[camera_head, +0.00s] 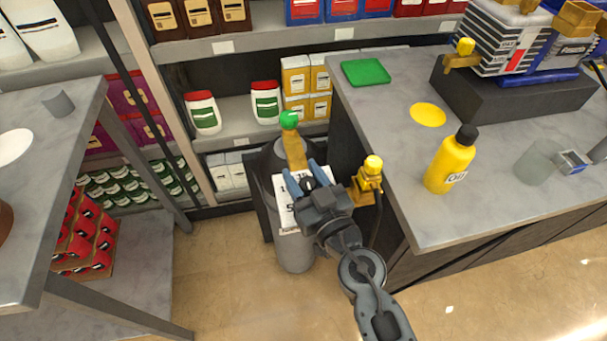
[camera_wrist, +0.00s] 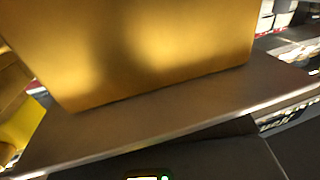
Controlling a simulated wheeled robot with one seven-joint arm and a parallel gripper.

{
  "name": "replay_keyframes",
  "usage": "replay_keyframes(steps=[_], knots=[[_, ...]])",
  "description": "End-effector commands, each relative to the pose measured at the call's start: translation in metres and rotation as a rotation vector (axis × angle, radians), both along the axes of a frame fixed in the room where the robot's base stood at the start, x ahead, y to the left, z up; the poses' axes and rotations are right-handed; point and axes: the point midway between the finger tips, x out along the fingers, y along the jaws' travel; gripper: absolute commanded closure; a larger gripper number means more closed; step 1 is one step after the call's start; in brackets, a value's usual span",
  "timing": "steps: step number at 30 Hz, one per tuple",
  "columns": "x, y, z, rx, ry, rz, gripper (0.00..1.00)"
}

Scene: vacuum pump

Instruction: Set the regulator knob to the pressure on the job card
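A gas cylinder (camera_head: 294,252) stands on the floor beside the bench. A brass fitting (camera_head: 295,150) with a green knob (camera_head: 289,120) rises from its top. A white card (camera_head: 287,217) with dark print hangs at the cylinder; my gripper covers part of it, and the print is not fully readable. A brass valve with a yellow knob (camera_head: 373,165) stands to the right. My gripper (camera_head: 301,172) has two blue fingers spread apart just below the brass fitting, with a small dark part between them. Contact cannot be made out. A brass block (camera_wrist: 140,45) fills much of the wrist view.
The bench (camera_head: 400,130) to the right holds a yellow bottle (camera_head: 452,160), a green tray (camera_head: 365,72), a clear cup (camera_head: 533,163) and the pump (camera_head: 510,45). Stocked shelves (camera_head: 240,45) stand behind. A grey table (camera_head: 60,150) is at left. Floor shows in front.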

Motion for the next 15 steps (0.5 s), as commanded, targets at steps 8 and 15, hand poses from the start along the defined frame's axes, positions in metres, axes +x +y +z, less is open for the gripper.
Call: replay_keyframes(steps=[8, 15], knots=[[-0.0002, -0.0001, 0.0, 0.0, 0.0, 0.0, 0.81], [-0.0001, 0.0, 0.0004, 0.0, -0.001, -0.005, 0.9]])
